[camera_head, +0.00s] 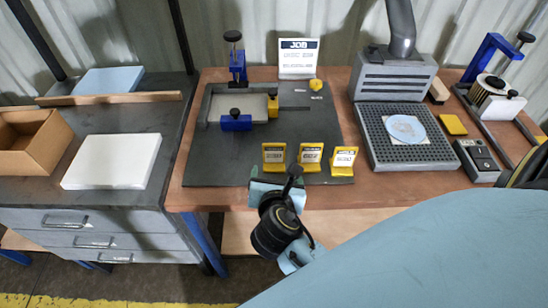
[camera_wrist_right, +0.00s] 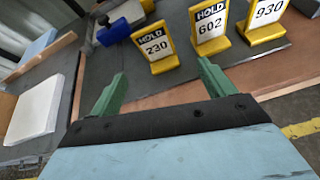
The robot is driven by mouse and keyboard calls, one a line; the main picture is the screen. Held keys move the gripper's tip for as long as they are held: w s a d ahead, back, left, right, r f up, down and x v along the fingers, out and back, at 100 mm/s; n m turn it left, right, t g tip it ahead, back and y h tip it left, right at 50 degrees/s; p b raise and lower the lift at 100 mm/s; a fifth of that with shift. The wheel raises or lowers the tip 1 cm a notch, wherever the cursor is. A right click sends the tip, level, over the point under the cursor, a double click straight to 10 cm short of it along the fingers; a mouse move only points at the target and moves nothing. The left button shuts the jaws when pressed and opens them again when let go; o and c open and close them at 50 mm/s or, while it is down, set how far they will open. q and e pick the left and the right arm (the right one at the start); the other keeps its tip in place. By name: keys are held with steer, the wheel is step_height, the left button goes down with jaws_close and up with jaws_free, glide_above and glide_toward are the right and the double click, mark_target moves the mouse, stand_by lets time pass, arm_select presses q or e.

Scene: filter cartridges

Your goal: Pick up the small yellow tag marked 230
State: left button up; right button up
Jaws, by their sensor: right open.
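The small yellow tag marked 230 (camera_wrist_right: 155,47) stands upright on the dark mat, leftmost of a row of three yellow HOLD tags. In the head view the same tag (camera_head: 274,157) stands near the mat's front edge. Beside it are the tag marked 602 (camera_wrist_right: 210,29) and the tag marked 930 (camera_wrist_right: 264,16). My right gripper (camera_wrist_right: 160,80) is open and empty, its green fingers spread just short of the 230 tag and not touching it. In the head view my right gripper (camera_head: 277,187) is at the table's front edge. My left gripper is not in view.
Blue clamps (camera_head: 236,122) and a framed fixture stand on the mat (camera_head: 205,165) behind the tags. A JOB card (camera_head: 298,60) is at the back. A perforated grey unit (camera_head: 375,150) holding a disc stands to the right. A white slab (camera_head: 112,161) lies on the left bench.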

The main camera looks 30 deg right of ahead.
mark_target(274, 150)
steer(key=w+d+f, duration=0.1)
steer(key=w+d, duration=0.1)
steer(key=w, duration=0.1)
steer(key=w+d+f+n+b, duration=0.1)
steer(key=w+d, duration=0.1)
steer(key=w, duration=0.2)
steer(key=w+d+f+n, duration=0.1)
steer(key=w+d, duration=0.1)
steer(key=w, duration=0.2)
steer(key=shift+d+f+t+b, duration=0.3)
steer(key=shift+f+b, duration=0.05)
steer(key=shift+f, duration=0.05)
steer(key=shift+c, duration=0.3)
steer(key=c, duration=1)
steer(key=shift+r, duration=0.1)
steer(key=shift+c, duration=0.2)
